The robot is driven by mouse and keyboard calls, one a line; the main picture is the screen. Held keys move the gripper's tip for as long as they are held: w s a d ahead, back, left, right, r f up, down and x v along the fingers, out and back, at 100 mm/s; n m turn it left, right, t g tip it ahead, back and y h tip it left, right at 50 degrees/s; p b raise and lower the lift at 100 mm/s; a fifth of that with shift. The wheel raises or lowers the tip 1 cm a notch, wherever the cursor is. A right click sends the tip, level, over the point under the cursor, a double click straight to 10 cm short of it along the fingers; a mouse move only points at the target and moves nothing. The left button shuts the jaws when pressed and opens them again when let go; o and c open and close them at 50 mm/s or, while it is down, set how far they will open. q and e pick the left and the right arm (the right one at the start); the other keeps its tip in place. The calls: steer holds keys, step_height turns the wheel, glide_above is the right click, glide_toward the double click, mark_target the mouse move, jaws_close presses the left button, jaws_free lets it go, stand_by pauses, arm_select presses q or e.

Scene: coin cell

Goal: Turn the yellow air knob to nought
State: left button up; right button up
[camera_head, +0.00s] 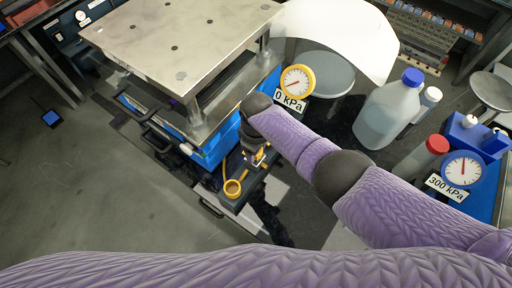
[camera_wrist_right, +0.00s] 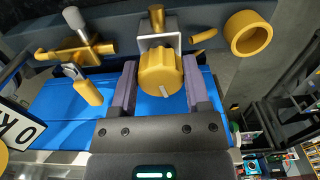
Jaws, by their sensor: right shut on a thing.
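The yellow air knob (camera_wrist_right: 158,68) is a ribbed yellow cap with a pale pointer mark, mounted at a metal bracket. It sits between the two purple fingers of my right gripper (camera_wrist_right: 160,82), which is shut on it. In the head view my right gripper (camera_head: 251,147) is partly hidden by its own wrist, and the knob cannot be made out clearly. The yellow-rimmed gauge (camera_head: 297,81) stands behind it, with a red needle pointing to the lower left and a "0 kPa" label (camera_head: 290,101). My left gripper is not in view.
A yellow ring (camera_head: 232,188) and brass fittings (camera_wrist_right: 82,43) sit near the knob. A metal-topped blue press (camera_head: 180,45) stands at the left. A blue gauge (camera_head: 463,170) labelled "300 kPa" and a blue-capped jug (camera_head: 388,112) are at the right.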

steer(key=n, duration=0.4)
steer(key=shift+w+n, duration=0.1)
steer(key=shift+n, duration=0.2)
steer(key=n, duration=0.3)
steer(key=shift+w+n, duration=0.1)
steer(key=shift+n, duration=0.2)
steer(key=n+b, duration=0.1)
steer(key=n, duration=0.3)
steer(key=shift+w+n, duration=0.1)
steer(key=shift+n, duration=1.5)
steer(key=o, duration=1.3)
